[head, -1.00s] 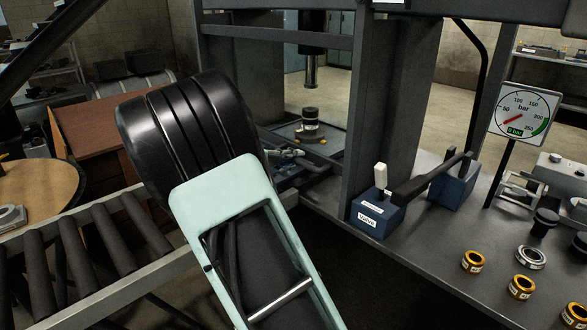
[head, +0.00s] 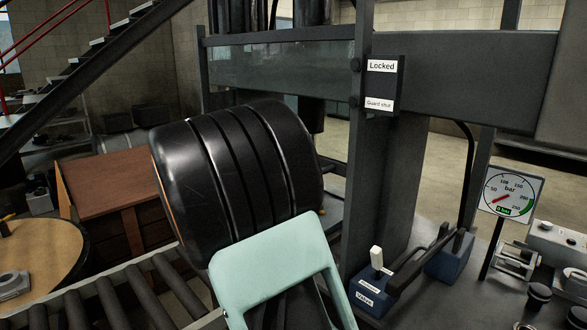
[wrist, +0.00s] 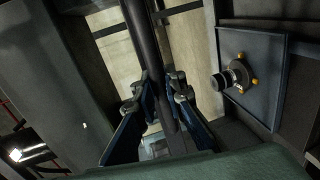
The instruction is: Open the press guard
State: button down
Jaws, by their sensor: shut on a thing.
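The press guard (head: 275,65) is a see-through panel between dark rails, across the front of the press at the upper middle of the head view. A black plate on the post carries the labels "Locked" (head: 382,66) and "Guard shut" (head: 379,104). In the wrist view my gripper (wrist: 160,95) has its blue fingers on both sides of a dark bar (wrist: 143,35), shut on it. The bar looks like a guard rail; the join to the guard is not clear. In the head view my own arm hides the gripper.
A pressure gauge (head: 510,195) is further right. A roller conveyor (head: 110,295) lies at lower left. In the wrist view a dark plate (wrist: 250,70) bears a small round part.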

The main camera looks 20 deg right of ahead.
jog(key=shift+r, duration=0.1)
jog(key=c, duration=2)
grip_release()
jog(key=v, duration=1.2)
jog(key=shift+a, duration=0.1)
